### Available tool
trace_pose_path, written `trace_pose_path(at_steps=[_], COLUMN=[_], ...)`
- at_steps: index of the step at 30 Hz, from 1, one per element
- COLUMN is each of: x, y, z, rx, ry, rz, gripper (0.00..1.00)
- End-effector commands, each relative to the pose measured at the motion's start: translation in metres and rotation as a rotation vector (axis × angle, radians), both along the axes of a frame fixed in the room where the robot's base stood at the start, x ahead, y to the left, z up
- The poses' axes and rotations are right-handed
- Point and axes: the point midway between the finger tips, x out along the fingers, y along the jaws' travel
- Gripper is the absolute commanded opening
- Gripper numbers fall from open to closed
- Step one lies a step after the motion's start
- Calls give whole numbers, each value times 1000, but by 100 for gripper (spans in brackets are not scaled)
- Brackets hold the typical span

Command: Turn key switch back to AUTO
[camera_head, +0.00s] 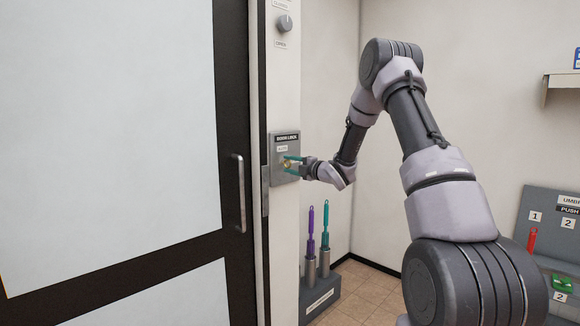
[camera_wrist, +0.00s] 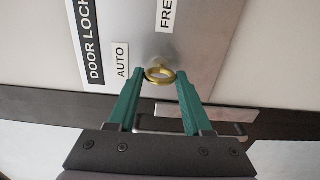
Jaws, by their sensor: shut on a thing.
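The grey DOOR LOCK plate (camera_head: 278,176) is on the narrow wall post to the right of the door. In the wrist view the plate (camera_wrist: 205,45) carries the labels AUTO (camera_wrist: 121,60) and FREE (camera_wrist: 166,12). A brass key with a round bow (camera_wrist: 160,76) sits at the plate and also shows small in the head view (camera_head: 286,164). My gripper (camera_head: 293,164) reaches the plate from the right. In the wrist view its green fingers (camera_wrist: 160,74) stand on either side of the bow, shut on the key. The key's pointing direction is hard to tell.
A dark-framed door (camera_head: 232,110) with a vertical handle (camera_head: 240,192) is left of the plate. A round knob (camera_head: 284,23) is above it. A stand (camera_head: 322,298) with purple and teal-handled tools is below. A grey panel (camera_head: 540,200) with numbered labels is at right.

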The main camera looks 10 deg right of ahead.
Motion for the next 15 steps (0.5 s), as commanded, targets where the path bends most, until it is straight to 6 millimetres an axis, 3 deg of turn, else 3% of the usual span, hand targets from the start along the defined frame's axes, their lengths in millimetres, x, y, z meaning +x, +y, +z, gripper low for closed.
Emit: trace_pose_path(at_steps=[5,6,8,15], x=[-1,-1,-1,0], y=[0,0,0,0], z=[-2,-2,-2,-1], rx=[-1,-1,-1,0], ry=[3,3,3,1], rz=[1,1,1,0], gripper=[0,58,80,80])
